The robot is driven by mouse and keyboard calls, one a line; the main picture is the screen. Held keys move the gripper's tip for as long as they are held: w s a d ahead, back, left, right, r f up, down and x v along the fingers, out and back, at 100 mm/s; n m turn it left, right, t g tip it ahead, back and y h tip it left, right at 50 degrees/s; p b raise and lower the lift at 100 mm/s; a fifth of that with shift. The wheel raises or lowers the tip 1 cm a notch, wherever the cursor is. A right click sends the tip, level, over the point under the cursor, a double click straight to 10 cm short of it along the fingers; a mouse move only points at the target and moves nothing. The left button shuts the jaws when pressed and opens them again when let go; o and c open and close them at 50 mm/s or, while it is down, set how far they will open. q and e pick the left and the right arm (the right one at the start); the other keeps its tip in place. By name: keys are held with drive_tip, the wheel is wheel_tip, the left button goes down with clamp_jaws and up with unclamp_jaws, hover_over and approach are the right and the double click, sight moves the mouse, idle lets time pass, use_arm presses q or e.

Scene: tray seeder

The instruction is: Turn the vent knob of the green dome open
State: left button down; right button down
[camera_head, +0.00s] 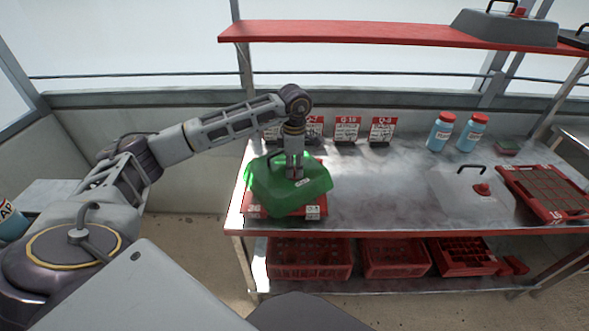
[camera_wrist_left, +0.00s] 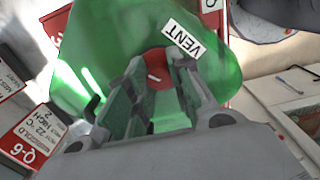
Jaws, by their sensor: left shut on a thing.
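The translucent green dome (camera_head: 262,192) sits over a red tray (camera_head: 255,211) at the left front of the bench. Its red vent knob (camera_wrist_left: 158,76), with a light mark on its face, shows in the left wrist view beside a white VENT label (camera_wrist_left: 184,39). My left gripper (camera_head: 295,176) points down onto the dome's top. In the left wrist view its fingers (camera_wrist_left: 157,92) are closed around the red knob, which they partly hide. My right gripper is in neither view.
A clear dome (camera_head: 455,200) with a red knob stands at the right, beside a red tray (camera_head: 550,195). Seed cards (camera_head: 346,130) and two blue bottles (camera_head: 441,131) stand behind. A red shelf (camera_head: 380,34) hangs above. The bench's middle is clear.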

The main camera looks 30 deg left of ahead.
sight(294, 169)
use_arm(q)
drive_tip(key=shift+m, duration=1)
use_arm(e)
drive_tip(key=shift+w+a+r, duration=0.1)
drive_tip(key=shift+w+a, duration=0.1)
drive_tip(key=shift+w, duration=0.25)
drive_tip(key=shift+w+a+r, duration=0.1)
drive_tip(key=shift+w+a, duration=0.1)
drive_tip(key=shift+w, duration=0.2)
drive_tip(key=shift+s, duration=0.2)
use_arm(q)
drive_tip(key=c, duration=1.2)
unclamp_jaws()
drive_tip(key=shift+r, duration=0.85)
wheel_tip(294, 169, up, 10)
drive_tip(key=shift+r, duration=0.15)
